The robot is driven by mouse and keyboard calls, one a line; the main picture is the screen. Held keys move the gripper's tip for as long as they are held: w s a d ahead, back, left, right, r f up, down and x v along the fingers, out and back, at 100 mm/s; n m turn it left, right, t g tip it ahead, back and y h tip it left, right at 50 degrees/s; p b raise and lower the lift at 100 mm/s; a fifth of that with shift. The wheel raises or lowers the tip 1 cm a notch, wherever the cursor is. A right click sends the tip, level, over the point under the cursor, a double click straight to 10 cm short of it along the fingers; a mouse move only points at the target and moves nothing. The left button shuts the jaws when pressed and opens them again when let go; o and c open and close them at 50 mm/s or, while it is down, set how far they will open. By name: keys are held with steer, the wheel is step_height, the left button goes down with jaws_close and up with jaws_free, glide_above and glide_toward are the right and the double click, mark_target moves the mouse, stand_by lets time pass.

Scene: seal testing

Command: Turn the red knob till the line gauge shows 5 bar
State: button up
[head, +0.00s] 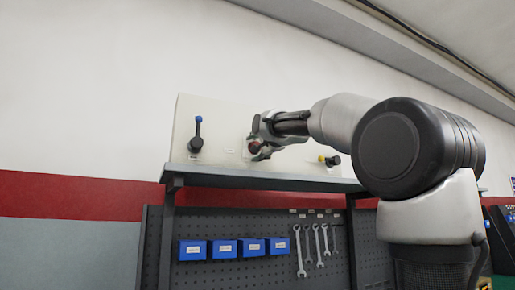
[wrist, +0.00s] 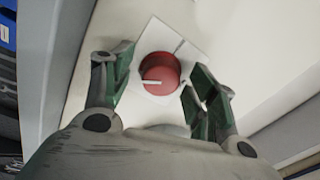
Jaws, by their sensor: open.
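The red knob (wrist: 160,72) sits on a white square plate on the panel, with a pale pointer line across its face. In the head view the red knob (head: 256,147) is partly hidden by my gripper (head: 257,142). In the wrist view my gripper (wrist: 155,88) is open, with one green-padded finger on each side of the knob. A gap shows between the knob and the left finger; the right finger is close to the knob, and I cannot tell whether it touches. I cannot make out a line gauge in either view.
The pale panel (head: 215,110) stands on a grey shelf (head: 230,176). A blue-tipped black lever (head: 197,135) is on its left, a yellow-and-black handle (head: 330,160) on its right. Below, blue bins (head: 222,249) and several wrenches (head: 318,245) hang on a dark pegboard.

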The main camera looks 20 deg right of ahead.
steer(key=s, duration=1.2)
steer(key=shift+a+f, duration=0.15)
steer(key=shift+f, duration=0.2)
